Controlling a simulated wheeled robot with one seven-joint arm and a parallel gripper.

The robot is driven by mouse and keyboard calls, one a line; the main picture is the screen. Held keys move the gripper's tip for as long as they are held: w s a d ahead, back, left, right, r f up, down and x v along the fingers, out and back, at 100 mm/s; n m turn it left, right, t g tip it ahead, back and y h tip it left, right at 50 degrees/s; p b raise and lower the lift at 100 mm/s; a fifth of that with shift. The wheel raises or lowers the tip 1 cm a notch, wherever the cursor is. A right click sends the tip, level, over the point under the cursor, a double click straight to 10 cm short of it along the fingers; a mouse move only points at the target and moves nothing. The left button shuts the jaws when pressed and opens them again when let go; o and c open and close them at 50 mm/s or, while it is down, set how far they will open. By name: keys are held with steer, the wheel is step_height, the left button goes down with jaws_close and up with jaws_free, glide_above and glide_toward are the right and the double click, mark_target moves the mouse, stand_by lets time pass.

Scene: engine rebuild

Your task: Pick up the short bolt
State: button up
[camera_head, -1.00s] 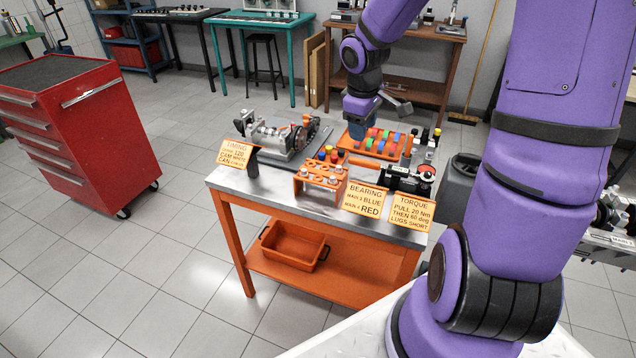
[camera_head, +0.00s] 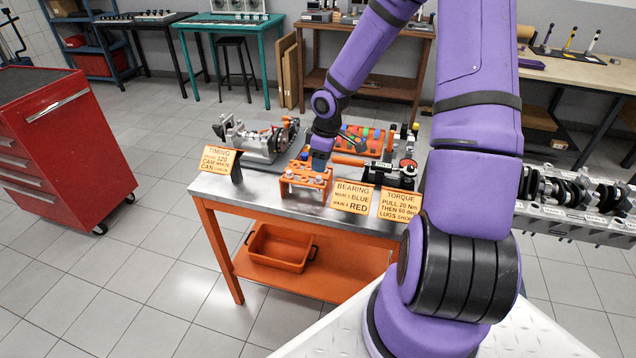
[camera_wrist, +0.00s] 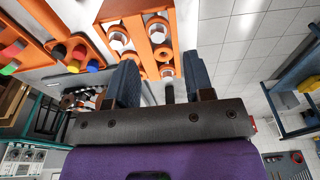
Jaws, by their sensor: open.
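An orange bolt rack (camera_head: 305,183) stands at the front of the steel-topped cart, with several silver-headed bolts in it. In the wrist view the orange rack (camera_wrist: 133,8) fills the top middle, with silver bolt heads (camera_wrist: 157,29) in its holes. I cannot tell from these views which bolt is the short one. My gripper (camera_wrist: 163,66) is open, its two dark fingers apart with the rack's edge showing beyond and between them. No bolt is visibly held. In the head view my gripper (camera_head: 319,161) is just above and behind the rack, its fingertips hard to see.
Signs for timing (camera_head: 219,159), bearing (camera_head: 352,196) and torque (camera_head: 399,204) stand along the cart's front edge. An engine part (camera_head: 257,139) is at left, an orange tray of coloured pieces (camera_head: 352,138) behind, and a black tool (camera_head: 392,172) at right.

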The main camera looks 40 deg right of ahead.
mark_target(319, 177)
steer(key=shift+w+a+f, duration=0.1)
steer(key=shift+w+f, duration=0.1)
steer(key=shift+f, duration=1.2)
steer(key=shift+w+f, duration=0.15)
steer(key=shift+f, duration=1.2)
jaws_close()
